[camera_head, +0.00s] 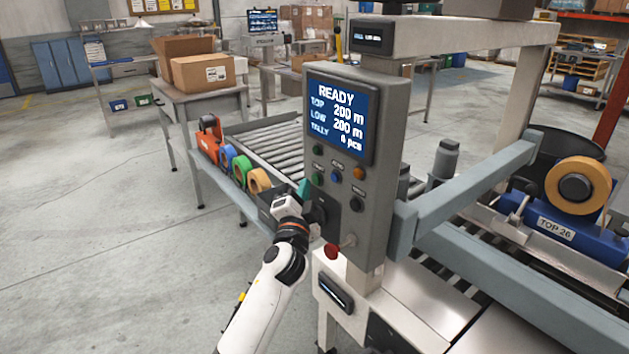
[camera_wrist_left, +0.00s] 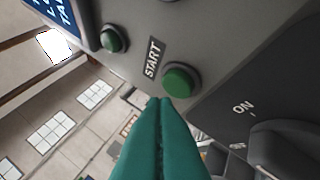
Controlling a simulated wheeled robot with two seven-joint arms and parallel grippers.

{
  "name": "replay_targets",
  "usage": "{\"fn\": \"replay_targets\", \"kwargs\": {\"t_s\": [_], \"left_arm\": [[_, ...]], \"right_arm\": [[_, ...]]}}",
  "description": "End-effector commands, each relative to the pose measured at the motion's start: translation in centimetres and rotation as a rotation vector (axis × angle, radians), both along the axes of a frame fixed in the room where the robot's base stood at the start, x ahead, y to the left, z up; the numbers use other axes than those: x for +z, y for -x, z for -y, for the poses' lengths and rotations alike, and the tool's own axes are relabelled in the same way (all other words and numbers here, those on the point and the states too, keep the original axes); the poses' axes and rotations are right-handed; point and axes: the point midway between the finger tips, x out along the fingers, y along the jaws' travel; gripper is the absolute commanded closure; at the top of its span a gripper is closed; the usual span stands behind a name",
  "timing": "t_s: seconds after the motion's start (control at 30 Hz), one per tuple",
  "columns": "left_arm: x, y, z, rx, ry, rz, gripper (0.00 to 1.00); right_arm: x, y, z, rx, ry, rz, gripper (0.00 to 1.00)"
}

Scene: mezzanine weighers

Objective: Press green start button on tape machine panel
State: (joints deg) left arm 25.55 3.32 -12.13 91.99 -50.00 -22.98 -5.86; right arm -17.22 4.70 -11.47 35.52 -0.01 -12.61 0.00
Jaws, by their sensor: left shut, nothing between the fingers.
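The grey tape machine panel (camera_head: 345,125) stands in the middle of the head view, its screen reading READY. The green start button (camera_head: 318,179) is at the panel's lower left. In the wrist view the green start button (camera_wrist_left: 180,80) is large, beside its START label (camera_wrist_left: 152,57). My left gripper (camera_head: 304,188) is just left of it, with teal fingers. In the wrist view the fingertips (camera_wrist_left: 160,102) are closed together and empty, just below and left of the button. I cannot tell whether they touch it. My right gripper is not in view.
A green lamp (camera_wrist_left: 114,38) sits near the start button. Tape rolls (camera_head: 241,168) and a roller conveyor (camera_head: 270,145) lie behind my left arm.

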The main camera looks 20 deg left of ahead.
Motion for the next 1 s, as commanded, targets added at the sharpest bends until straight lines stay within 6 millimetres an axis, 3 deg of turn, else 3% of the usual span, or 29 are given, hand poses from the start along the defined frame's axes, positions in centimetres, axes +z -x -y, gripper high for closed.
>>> {"fn": "replay_targets", "kwargs": {"t_s": [1.0], "left_arm": [[-0.02,-0.95,0.73,0.0,0.0,0.0,1.0]], "right_arm": [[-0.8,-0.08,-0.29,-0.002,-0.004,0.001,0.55]]}}
